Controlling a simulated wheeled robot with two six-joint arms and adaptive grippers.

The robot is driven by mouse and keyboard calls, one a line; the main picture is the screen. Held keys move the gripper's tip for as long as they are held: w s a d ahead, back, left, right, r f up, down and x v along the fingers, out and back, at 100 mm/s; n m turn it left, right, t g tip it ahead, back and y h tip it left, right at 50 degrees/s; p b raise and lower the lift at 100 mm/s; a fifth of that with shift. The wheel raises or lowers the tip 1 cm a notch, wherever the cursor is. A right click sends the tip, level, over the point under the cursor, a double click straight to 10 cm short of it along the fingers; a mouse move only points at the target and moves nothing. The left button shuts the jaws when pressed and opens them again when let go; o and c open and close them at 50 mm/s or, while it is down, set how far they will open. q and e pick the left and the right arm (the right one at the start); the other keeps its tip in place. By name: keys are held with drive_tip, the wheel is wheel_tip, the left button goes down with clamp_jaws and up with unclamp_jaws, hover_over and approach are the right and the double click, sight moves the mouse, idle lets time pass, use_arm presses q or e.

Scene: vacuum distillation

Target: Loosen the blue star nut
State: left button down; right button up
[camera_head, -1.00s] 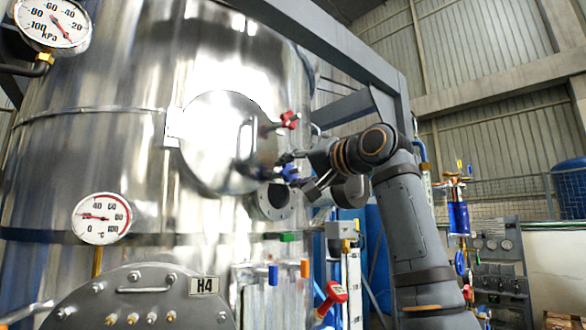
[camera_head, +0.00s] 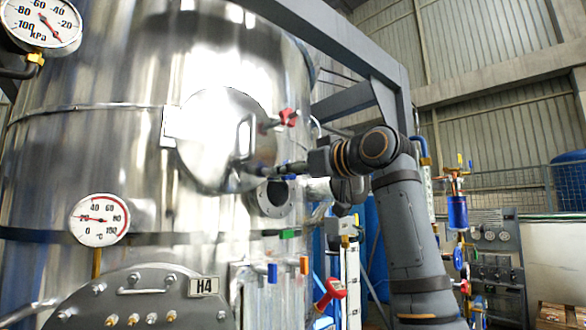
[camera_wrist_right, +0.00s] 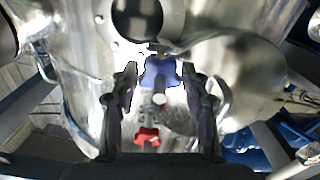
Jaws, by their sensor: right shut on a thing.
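The blue star nut (camera_wrist_right: 160,72) shows in the right wrist view, between the two fingertips of my right gripper (camera_wrist_right: 161,75). My right gripper is shut on it, with one finger on each side. In the head view my right gripper (camera_head: 288,170) reaches in from the right, at the lower right edge of the round polished door on the steel vessel. There the blue nut is mostly hidden by the fingers. A red star nut (camera_head: 288,117) sits higher on the door's edge; it also shows low in the wrist view (camera_wrist_right: 147,136). My left gripper is not in view.
The steel vessel (camera_head: 130,150) fills the left. A flanged port (camera_head: 271,199) lies just below my right gripper. A grey frame beam (camera_head: 345,45) passes above my arm. Gauges (camera_head: 100,219), small coloured valve handles (camera_head: 272,272) and a red-handled valve (camera_head: 330,291) lie around and below.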

drive_tip(key=n, duration=0.3)
drive_tip(key=shift+r+n+p, duration=0.25)
drive_tip(key=shift+n+p, duration=0.05)
drive_tip(key=n, duration=0.3)
drive_tip(key=shift+n, duration=0.3)
drive_tip(key=n+p, duration=0.1)
drive_tip(key=n, duration=0.2)
drive_tip(key=shift+n, duration=0.4)
drive_tip(key=n, duration=0.3)
drive_tip(key=shift+n, duration=0.3)
drive_tip(key=n, duration=0.3)
drive_tip(key=shift+f+n, duration=0.1)
drive_tip(key=shift+n, duration=0.2)
drive_tip(key=n, duration=0.3)
drive_tip(key=shift+n+p, duration=0.3)
drive_tip(key=shift+p, duration=0.05)
drive_tip(key=n, duration=0.4)
drive_tip(key=shift+f, duration=0.1)
drive_tip(key=shift+f+n, duration=0.1)
drive_tip(key=shift+n, duration=1.3)
drive_tip(key=shift+w, duration=0.1)
